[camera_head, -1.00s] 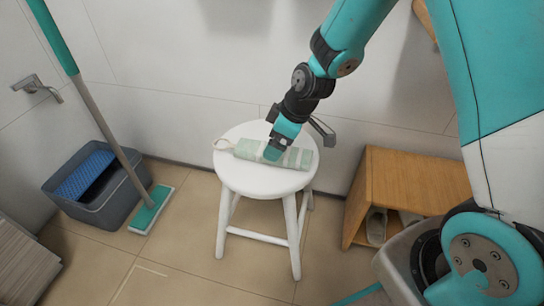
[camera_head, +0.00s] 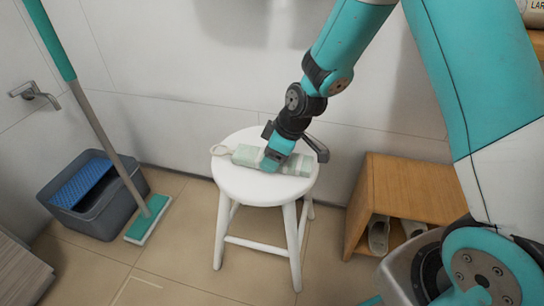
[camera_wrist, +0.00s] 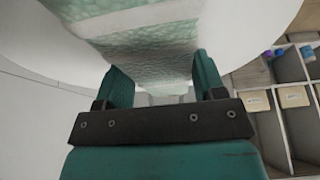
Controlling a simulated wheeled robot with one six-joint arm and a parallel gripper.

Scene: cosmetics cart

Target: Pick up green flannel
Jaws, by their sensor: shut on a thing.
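The green flannel (camera_head: 296,164) is a rolled, pale green and white striped cloth with a white loop at its left end. It lies across the seat of a white round stool (camera_head: 262,190). My gripper (camera_head: 272,163) reaches down from above and is shut on the flannel near its middle. In the wrist view the flannel (camera_wrist: 150,55) fills the space between the two teal fingers of my gripper (camera_wrist: 160,85). I cannot tell whether the flannel is clear of the seat.
A wooden shelf (camera_head: 410,185) with shoes inside stands right of the stool. A grey bucket (camera_head: 95,205) and a mop (camera_head: 148,218) stand at the left. A wall tap (camera_head: 35,94) sticks out at the far left. Tiled floor is free in front of the stool.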

